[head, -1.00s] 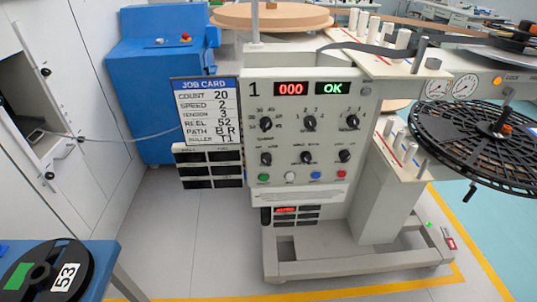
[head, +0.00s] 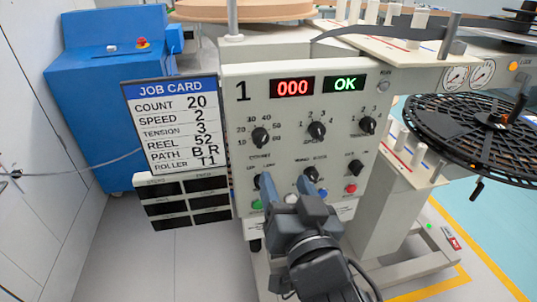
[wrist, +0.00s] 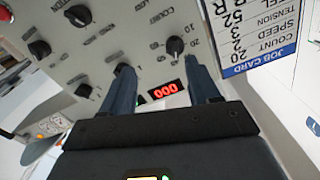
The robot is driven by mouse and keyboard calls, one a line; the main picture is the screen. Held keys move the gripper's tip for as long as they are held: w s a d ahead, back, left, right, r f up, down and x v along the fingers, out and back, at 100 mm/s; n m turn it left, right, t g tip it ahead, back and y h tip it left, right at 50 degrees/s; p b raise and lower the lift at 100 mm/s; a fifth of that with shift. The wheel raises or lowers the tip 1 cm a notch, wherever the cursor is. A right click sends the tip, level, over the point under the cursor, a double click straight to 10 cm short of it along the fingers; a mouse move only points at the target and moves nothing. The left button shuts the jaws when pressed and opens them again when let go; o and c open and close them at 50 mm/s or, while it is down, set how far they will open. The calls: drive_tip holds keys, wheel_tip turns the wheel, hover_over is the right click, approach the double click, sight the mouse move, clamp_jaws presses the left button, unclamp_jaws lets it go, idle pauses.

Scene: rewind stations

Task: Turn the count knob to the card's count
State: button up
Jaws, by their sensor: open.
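The job card (head: 170,125) left of the panel reads count 20. The count knob (head: 260,137) is a black knob at the upper left of the panel, with a scale from 10 to 60 around it. It also shows in the wrist view (wrist: 175,46), which is turned over; I cannot tell its setting for sure. My gripper (head: 287,178) is open and empty, its fingers in front of the lower panel, below the count knob in the head view. In the wrist view its fingers (wrist: 161,70) are apart, with the knob beyond the gap, untouched.
The speed knob (head: 316,130) and tension knob (head: 367,125) sit to the right in the same row. The display (head: 293,87) reads 000, beside a green OK (head: 344,83). My gripper partly hides the lower knobs and buttons. A black reel (head: 475,130) is at the right.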

sight(262, 143)
drive_tip(key=w+a, duration=0.1)
drive_tip(key=w, duration=0.2)
drive_tip(key=w+a+r, duration=0.1)
drive_tip(key=w+a, duration=0.1)
drive_tip(key=w, duration=0.1)
drive_tip(key=w+a, duration=0.1)
drive_tip(key=w, duration=0.2)
drive_tip(key=shift+a+r+p, duration=0.3)
drive_tip(key=shift+r, duration=0.1)
drive_tip(key=c, duration=1)
drive_tip(key=shift+c, duration=0.2)
